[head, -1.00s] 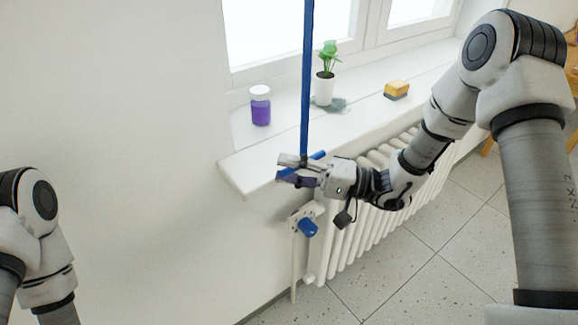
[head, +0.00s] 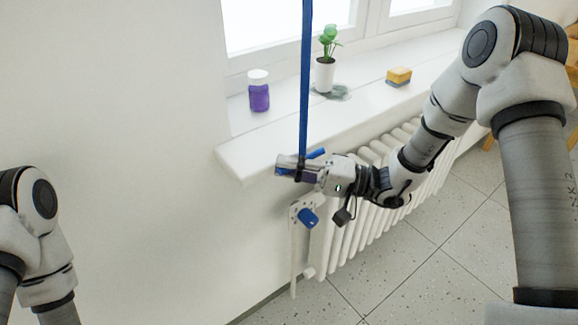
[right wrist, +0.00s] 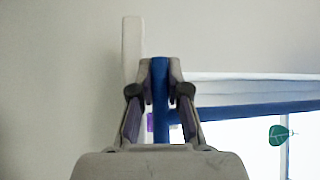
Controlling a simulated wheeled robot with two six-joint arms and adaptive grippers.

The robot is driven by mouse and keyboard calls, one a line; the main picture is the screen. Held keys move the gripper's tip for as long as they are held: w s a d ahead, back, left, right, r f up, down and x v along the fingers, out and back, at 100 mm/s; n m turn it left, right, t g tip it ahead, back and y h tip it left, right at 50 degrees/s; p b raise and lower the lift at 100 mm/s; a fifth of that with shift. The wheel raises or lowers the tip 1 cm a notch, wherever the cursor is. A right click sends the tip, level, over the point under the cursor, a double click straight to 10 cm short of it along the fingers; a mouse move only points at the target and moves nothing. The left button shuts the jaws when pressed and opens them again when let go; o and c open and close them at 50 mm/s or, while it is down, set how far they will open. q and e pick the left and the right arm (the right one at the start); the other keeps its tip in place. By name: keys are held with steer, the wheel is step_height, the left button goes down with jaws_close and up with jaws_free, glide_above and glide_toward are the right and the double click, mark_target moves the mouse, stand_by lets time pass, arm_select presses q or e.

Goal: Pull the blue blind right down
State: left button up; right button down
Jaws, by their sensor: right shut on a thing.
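A long blue strap (head: 305,85) hangs straight down in front of the window, its top out of the head view. A short blue handle (head: 316,153) crosses its lower end. My right gripper (head: 287,166) is shut on the handle, just in front of the sill's near left end. In the right wrist view the blue handle (right wrist: 160,85) shows between the two fingertips. The blue blind (right wrist: 250,112) shows there as a band across the upper window, with bright glass below it. My left arm is at the left edge of the head view; its gripper is out of view.
The white sill (head: 290,130) holds a purple jar (head: 259,96), a potted plant (head: 325,70) and a yellow sponge (head: 399,76). Below are a radiator (head: 350,222) and a blue-knobbed valve (head: 308,218), close under my right gripper. The floor right of the radiator is clear.

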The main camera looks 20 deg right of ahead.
step_height(320, 180, down, 40)
steer(key=b, duration=3.6)
steer(key=shift+s+a+f, duration=0.1)
steer(key=shift+s+f, duration=0.05)
steer(key=c, duration=1.1)
jaws_free()
steer(key=shift+c, duration=0.2)
